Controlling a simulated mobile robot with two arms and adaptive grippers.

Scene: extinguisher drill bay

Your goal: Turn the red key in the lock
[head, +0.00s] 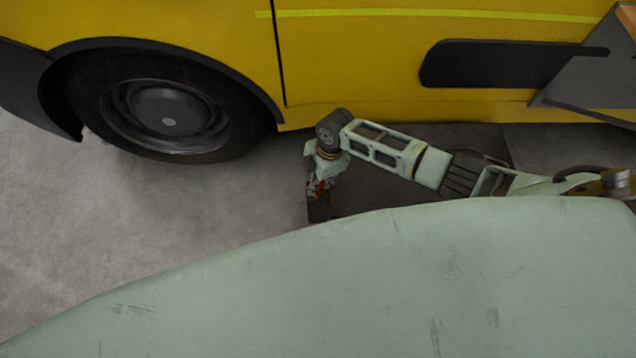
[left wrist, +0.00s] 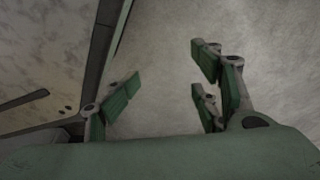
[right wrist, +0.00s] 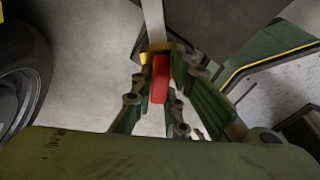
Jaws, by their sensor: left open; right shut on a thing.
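The red key (right wrist: 160,78) shows in the right wrist view between the fingers of my right gripper (right wrist: 158,90), which is shut on it. A brass-coloured piece (right wrist: 156,48) sits at the key's far end and may be part of the lock; how deep the key goes in is hidden. In the head view my right gripper (head: 317,187) is small, with a bit of red at its fingers, just above a dark block (head: 318,209). My left gripper (left wrist: 168,80) shows only in the left wrist view, open and empty above pale floor.
A yellow vehicle (head: 350,60) with a black wheel (head: 165,110) stands behind my right arm. A large pale green surface fills the front of the head view and hides what lies below it. Grey floor (head: 60,230) is clear at the left.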

